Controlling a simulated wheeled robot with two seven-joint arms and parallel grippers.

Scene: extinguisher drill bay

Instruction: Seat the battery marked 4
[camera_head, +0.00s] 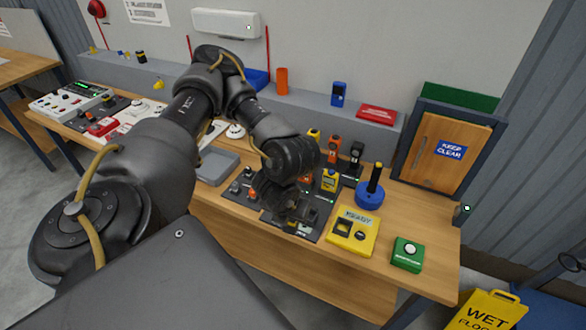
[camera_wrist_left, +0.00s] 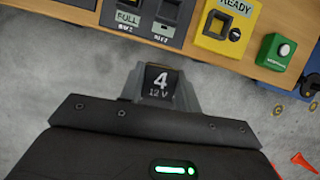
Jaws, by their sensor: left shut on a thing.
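The battery marked 4 (camera_wrist_left: 159,82) is a dark block lettered "4" and "12 V". My left gripper (camera_wrist_left: 160,72) is shut on it, with a grey finger on either side. In the head view my left gripper (camera_head: 292,207) is over the dark charging panel (camera_head: 313,234), and the battery cannot be made out there. In the wrist view the panel's slots and "FULL" label (camera_wrist_left: 127,18) lie beyond the battery. The yellow READY box (camera_head: 352,232), with dark openings, stands right of the panel. It also shows in the wrist view (camera_wrist_left: 212,42). My right gripper is not in view.
A green button box (camera_head: 407,254) sits near the table's right end. A blue round holder (camera_head: 369,198) with a dark upright handle stands behind the READY box. Several upright devices stand behind the panel. A grey tray (camera_head: 217,166) lies left of it.

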